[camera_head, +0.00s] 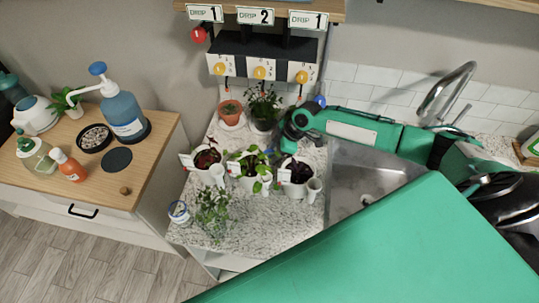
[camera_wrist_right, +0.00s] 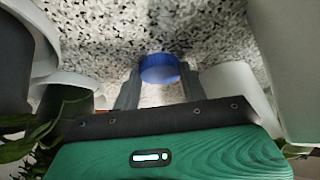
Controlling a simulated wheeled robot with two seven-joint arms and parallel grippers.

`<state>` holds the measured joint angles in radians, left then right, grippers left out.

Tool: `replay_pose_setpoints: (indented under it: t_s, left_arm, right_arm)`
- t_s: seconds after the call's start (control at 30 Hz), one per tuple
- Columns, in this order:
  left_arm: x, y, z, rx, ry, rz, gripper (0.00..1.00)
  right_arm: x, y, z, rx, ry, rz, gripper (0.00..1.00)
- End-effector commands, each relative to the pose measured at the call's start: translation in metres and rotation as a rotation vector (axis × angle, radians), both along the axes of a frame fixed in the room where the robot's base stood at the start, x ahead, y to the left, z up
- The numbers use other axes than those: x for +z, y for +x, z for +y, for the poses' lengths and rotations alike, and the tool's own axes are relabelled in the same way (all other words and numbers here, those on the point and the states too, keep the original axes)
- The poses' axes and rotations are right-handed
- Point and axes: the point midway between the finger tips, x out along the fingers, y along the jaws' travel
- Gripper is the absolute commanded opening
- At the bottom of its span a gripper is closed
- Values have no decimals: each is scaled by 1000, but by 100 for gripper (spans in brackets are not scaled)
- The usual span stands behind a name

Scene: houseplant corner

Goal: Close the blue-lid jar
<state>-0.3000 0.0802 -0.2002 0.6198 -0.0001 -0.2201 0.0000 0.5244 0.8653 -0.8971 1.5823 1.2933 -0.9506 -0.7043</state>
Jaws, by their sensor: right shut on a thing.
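My right gripper (camera_head: 290,143) reaches down among the potted plants on the speckled counter. In the right wrist view its two fingers (camera_wrist_right: 159,82) are shut on a round blue lid (camera_wrist_right: 160,67), with the speckled counter behind it. The lid in the grip cannot be made out in the head view. A small clear jar (camera_head: 178,211) with a whitish and blue look stands at the counter's left front edge, well apart from the right gripper. It is too small to tell whether its top is open. My left gripper is not in view.
Potted plants (camera_head: 247,181) stand close around the right gripper. A leafy plant (camera_head: 213,208) stands beside the jar. A drip rack (camera_head: 262,58) rises behind, and a sink (camera_head: 365,185) lies to the right. A wooden cabinet (camera_head: 150,150) with bottles is at left.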

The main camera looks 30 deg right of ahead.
Motion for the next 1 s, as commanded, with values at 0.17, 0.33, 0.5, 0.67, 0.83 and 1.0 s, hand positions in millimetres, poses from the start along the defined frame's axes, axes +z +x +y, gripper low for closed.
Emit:
replay_pose_setpoints:
  t_s: [0.17, 0.33, 0.5, 0.67, 0.83, 1.0]
  left_arm:
    - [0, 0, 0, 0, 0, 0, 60]
    - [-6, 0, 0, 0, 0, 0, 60]
    - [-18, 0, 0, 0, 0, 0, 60]
    - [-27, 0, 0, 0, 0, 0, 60]
    - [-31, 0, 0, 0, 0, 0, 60]
    - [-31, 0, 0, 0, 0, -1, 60]
  right_arm:
    - [0, 0, 0, 0, 0, 0, 19]
    - [11, 1, -1, -1, 0, -4, 19]
    - [43, 1, -1, 1, 0, -6, 19]
    - [74, 1, -1, 1, 0, -5, 19]
    - [95, 1, 0, 0, 0, -2, 19]
    - [101, 1, 0, 0, 0, -1, 19]
